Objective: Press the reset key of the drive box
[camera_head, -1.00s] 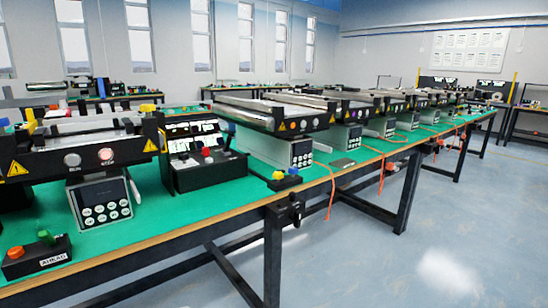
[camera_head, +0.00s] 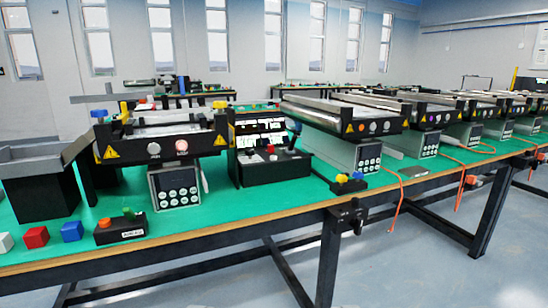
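The nearest drive box (camera_head: 153,186) is a grey-white box under the left mini conveyor (camera_head: 165,140). Its front has a dark display strip and rows of round pale keys (camera_head: 178,197). The key labels are too small to read, so I cannot tell which is the reset key. A similar drive box (camera_head: 343,157) with round keys stands under the conveyor (camera_head: 360,122) to the right, and more stand further along the row. My gripper is not in view.
On the green bench (camera_head: 215,213) are a two-button box (camera_head: 125,233), a black control panel (camera_head: 265,172), and red (camera_head: 36,237), blue (camera_head: 71,231) and white blocks. A dark bin (camera_head: 40,190) stands at left. Orange cables hang over the front edge. The floor in front is clear.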

